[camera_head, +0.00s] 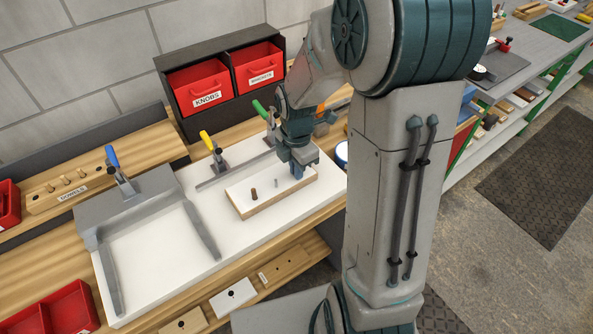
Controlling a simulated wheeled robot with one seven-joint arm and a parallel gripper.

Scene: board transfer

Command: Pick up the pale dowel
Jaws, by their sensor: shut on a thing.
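My gripper (298,170) points down over the right end of a white-topped wooden board (240,202). Its fingers are shut at the board's top; what they grip, most likely the pale dowel, is hidden by them. A dark brown dowel (254,194) and a thin grey peg (276,183) stand upright in the board, left of my gripper.
Toggle clamps with yellow (207,140), green (259,108) and blue (113,157) handles stand around the white work surface (150,258). Red bins marked KNOBS (204,87) and MAGNETS (259,65) are behind. A grey frame (203,232) lies left of the board.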

